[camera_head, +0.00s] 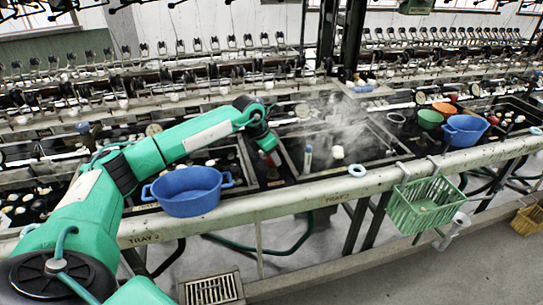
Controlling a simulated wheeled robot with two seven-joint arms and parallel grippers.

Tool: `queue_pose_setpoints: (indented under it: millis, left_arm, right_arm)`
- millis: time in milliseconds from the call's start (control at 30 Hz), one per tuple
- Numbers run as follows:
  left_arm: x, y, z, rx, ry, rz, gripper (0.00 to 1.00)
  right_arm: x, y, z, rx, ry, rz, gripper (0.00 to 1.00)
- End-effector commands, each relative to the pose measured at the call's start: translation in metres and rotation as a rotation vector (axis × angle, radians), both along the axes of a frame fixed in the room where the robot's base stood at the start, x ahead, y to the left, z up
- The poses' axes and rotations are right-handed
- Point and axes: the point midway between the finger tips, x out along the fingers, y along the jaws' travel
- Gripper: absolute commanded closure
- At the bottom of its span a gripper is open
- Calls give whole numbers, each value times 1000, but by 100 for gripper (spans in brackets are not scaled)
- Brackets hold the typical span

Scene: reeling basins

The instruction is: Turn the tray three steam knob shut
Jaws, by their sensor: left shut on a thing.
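My left arm reaches in from the left over the tray two side, and its gripper (266,140) is at the left edge of the tray three basin (287,160). The gripper is shut on the steam knob, a small reddish piece (268,144) that is mostly hidden by the gripper. How far the knob is turned cannot be told. Pale steam (345,118) hangs over the back of the tray three basin. The label TRAY 3 (338,197) is on the front rail below. My right gripper is not in view.
A blue tub (188,192) sits by the front rail under my left arm. A green basket (425,206) hangs from the rail at the right. Green, orange and blue bowls (464,131) stand at the right. Reeling machinery (150,80) lines the back.

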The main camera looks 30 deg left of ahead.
Motion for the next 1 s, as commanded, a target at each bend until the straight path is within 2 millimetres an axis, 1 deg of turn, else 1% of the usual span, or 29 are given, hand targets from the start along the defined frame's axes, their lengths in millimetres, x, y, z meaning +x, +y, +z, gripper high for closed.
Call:
queue_pose_setpoints:
  millis: [233,267,300,367,633,733,867,1000]
  left_arm:
    - [0,1,1,1,-1,-1,82]
    - [0,1,1,2,-2,0,56]
    - [0,1,1,2,-2,0,48]
    - [0,0,1,0,-1,0,38]
    - [0,0,1,1,0,0,38]
    - [-2,2,5,1,-1,2,38]
    - [-8,5,22,1,-3,1,38]
    - [-19,11,51,2,-5,2,38]
  right_arm:
    - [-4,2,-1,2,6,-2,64]
    - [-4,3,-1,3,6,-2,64]
    - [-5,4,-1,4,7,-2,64]
    - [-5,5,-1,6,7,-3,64]
    - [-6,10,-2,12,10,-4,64]
    - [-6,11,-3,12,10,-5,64]
    - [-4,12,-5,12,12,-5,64]
    - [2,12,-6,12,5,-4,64]
